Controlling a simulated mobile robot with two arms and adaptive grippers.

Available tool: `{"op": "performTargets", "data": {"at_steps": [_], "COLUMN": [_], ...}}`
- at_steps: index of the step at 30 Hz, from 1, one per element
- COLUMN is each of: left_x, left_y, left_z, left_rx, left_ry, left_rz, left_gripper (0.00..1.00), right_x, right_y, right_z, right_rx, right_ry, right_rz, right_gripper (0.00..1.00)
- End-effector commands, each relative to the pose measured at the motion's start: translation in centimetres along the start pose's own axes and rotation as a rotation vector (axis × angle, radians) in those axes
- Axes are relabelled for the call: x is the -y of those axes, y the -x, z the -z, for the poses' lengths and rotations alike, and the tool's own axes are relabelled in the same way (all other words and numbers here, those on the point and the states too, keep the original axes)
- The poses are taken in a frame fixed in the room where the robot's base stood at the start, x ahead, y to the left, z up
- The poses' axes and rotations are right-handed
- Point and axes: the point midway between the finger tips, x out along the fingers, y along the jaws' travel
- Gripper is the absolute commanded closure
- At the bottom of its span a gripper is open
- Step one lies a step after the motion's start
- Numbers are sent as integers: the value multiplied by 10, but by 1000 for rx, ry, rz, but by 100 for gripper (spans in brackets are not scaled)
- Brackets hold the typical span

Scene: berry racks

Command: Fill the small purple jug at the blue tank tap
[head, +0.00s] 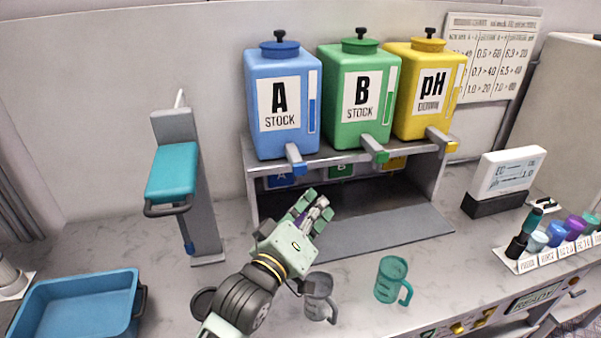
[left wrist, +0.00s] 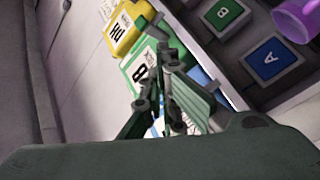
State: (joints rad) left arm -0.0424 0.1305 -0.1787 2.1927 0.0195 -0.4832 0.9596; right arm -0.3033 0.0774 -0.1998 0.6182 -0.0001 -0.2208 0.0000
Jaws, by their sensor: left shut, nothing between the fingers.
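The blue tank (head: 281,105), marked A STOCK, stands leftmost on the rack, with its blue-tipped tap (head: 296,157) jutting forward. My left gripper (head: 318,208) is shut and empty, in front of and below this tap. The purple jug (left wrist: 297,17) shows only in part at the top right corner of the left wrist view, near the blue A plate (left wrist: 270,57) and apart from the fingers. In the head view only a little purple shows behind my fingers; the rest is hidden. I cannot tell whether the jug holds liquid. My left gripper (left wrist: 168,75) also shows in the wrist view. My right gripper is out of view.
Green tank (head: 359,98) and yellow tank (head: 419,92) share the rack. A grey jug (head: 319,299) is close by my left wrist, and a teal jug (head: 392,280) stands right of it. A blue tray (head: 75,305) lies front left. A display (head: 511,172) stands right.

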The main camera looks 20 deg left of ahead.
Motion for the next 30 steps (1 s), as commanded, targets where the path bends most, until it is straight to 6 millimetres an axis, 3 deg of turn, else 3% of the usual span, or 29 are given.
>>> {"op": "performTargets", "data": {"at_steps": [6,12,30], "left_x": [17,25,29], "left_y": [-22,-35,-39], "left_z": [16,25,28], "left_rx": [-2,1,0], "left_ry": [-5,-1,-1], "left_rz": [0,1,0], "left_gripper": [100,100,100], "right_x": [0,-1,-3], "right_y": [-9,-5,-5], "right_z": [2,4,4], "right_rx": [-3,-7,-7], "right_ry": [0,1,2], "right_rz": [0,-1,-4], "right_gripper": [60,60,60]}}
